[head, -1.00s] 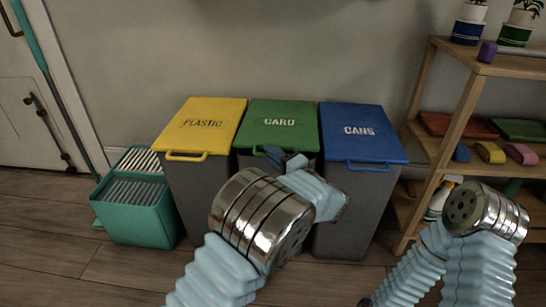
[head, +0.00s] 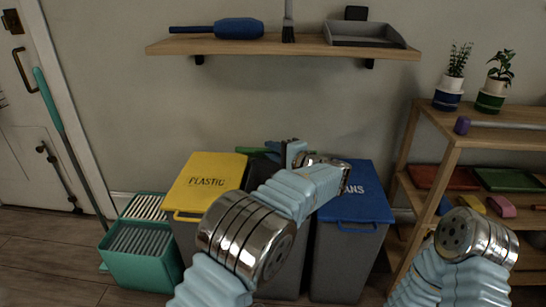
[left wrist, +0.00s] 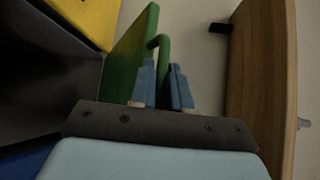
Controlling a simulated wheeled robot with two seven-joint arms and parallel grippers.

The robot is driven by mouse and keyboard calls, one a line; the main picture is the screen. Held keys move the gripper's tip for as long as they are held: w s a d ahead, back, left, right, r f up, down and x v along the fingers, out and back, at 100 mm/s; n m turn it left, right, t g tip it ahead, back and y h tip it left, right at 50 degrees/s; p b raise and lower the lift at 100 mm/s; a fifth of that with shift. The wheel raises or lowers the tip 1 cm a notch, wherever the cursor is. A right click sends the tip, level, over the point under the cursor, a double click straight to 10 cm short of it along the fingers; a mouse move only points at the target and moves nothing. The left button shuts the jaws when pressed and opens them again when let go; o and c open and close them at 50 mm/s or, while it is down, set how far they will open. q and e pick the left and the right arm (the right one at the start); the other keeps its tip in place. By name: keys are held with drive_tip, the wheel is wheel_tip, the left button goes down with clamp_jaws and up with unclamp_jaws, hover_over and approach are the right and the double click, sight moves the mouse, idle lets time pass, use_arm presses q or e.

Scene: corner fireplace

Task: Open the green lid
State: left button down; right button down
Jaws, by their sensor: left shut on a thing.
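The green lid (head: 247,150) of the middle bin (head: 283,282) is raised and shows nearly edge-on in the head view, partly behind my left arm. In the left wrist view the lid (left wrist: 130,62) stands up steeply, with its green handle (left wrist: 162,46) reaching between my fingers. My left gripper (head: 288,150) is shut on that handle; its blue fingers also show in the left wrist view (left wrist: 165,85). The bin's dark opening shows below the lid. My right arm is at the lower right of the head view, its gripper out of view.
The yellow lid (head: 210,175) and blue lid (head: 355,200) on either side are closed. A wooden wall shelf (head: 230,46) with tools hangs above. A wooden rack (head: 445,145) stands at right, a teal crate (head: 140,268) at left.

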idle(0.3)
use_arm(q)
drive_tip(key=c, duration=1.2)
unclamp_jaws()
drive_tip(key=shift+s+d, duration=0.2)
drive_tip(key=shift+d, duration=0.05)
drive_tip(key=b+v, duration=0.1)
drive_tip(key=v, duration=1.2)
drive_tip(key=shift+s+d+r, duration=0.1)
drive_tip(key=shift+r, duration=0.1)
